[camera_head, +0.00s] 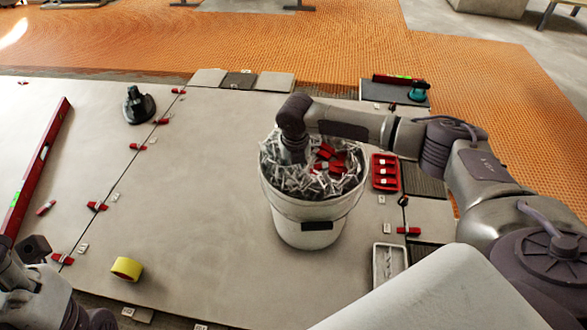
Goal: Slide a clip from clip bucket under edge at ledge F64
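The clip bucket (312,232) is a white pail standing on the large grey tiles at the centre, heaped with white clips (300,181) and a few red pieces (330,155). My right arm reaches in from the right, and its gripper (293,156) points down into the left part of the bucket. Its fingertips are hidden among the clips, so I cannot see whether it holds one. My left gripper (36,248) is at the lower left, only partly in view, with its fingers unclear. Small white labels lie along the tile edges, too small to read, so I cannot pick out ledge F64.
Red wedge pieces (97,206) sit along the left tile joint. A red level (39,165) lies at far left. A red tray (385,172) stands right of the bucket. Tile left of the bucket is clear.

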